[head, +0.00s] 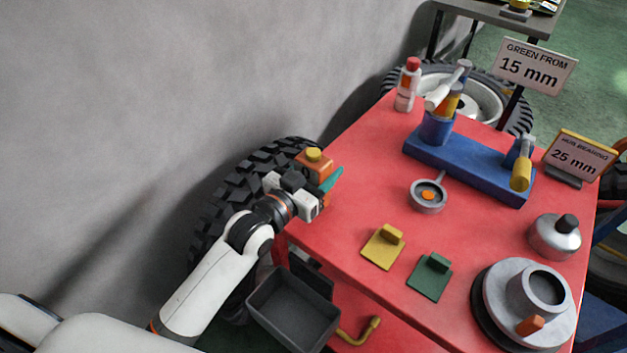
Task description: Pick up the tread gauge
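An orange block with a yellow knob and a teal flap, which I take to be the tread gauge (315,163), shows at the fingers of my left gripper (294,192). It is tilted and appears raised at the left edge of the red table (345,215), with the tyre behind it. My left gripper seems shut on it; the gripper body hides part of the block and the contact. My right gripper is not in view.
A blue holder (480,173), a metal can (553,238) and a grey hub (505,310) stand farther right. A tyre (225,205) and a dark bin (292,312) flank the arm.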

